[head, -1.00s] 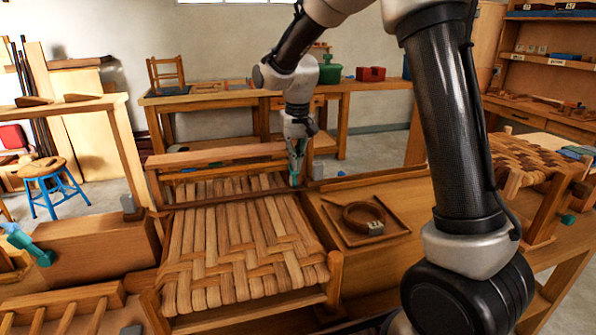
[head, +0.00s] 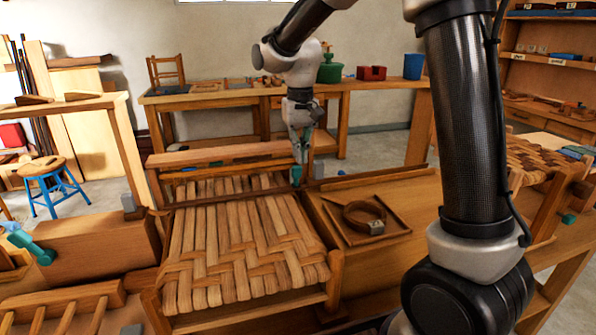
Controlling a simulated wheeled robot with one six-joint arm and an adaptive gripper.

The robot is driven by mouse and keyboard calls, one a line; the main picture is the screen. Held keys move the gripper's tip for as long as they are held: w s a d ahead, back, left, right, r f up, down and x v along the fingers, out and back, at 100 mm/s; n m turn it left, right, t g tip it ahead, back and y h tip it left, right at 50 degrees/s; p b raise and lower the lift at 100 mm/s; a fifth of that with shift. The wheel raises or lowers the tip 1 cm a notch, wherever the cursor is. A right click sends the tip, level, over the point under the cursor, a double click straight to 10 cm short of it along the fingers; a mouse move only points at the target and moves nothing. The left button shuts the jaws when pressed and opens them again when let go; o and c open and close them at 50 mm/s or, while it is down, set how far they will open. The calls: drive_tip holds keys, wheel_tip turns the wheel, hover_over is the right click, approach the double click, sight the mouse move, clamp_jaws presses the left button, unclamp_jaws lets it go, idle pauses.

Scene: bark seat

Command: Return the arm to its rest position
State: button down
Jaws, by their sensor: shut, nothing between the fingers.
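My arm reaches from the right foreground up out of the top of the head view and back down to the middle. My gripper (head: 299,172) points downward, shut and empty. It hangs near the far right corner of the woven bark seat (head: 235,250), by the bench edge. Whether its tips touch anything is too small to tell. The seat shows wide bark strips running front to back with a zigzag of cross strips at its front part.
A wooden tray with a coil of bark (head: 364,217) lies right of the seat. A teal clamp-like tool (head: 32,245) is at the left. A back bench holds a green pot (head: 331,70), a red box (head: 371,73) and a blue cup (head: 413,66). A blue stool (head: 45,183) stands on the floor.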

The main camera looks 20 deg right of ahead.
drive_tip(key=shift+r, duration=0.65)
drive_tip(key=shift+d, duration=0.1)
drive_tip(key=s+d+r+t, duration=0.1)
drive_tip(key=s+d, duration=0.4)
drive_tip(key=s, duration=0.4)
drive_tip(key=s+d+r+t, duration=0.2)
drive_tip(key=s+d, duration=0.3)
drive_tip(key=s, duration=0.4)
drive_tip(key=s+d+r+t, duration=0.1)
drive_tip(key=s+d+r, duration=0.1)
drive_tip(key=s+d, duration=0.3)
drive_tip(key=s, duration=0.4)
drive_tip(key=shift+s+a+r, duration=0.1)
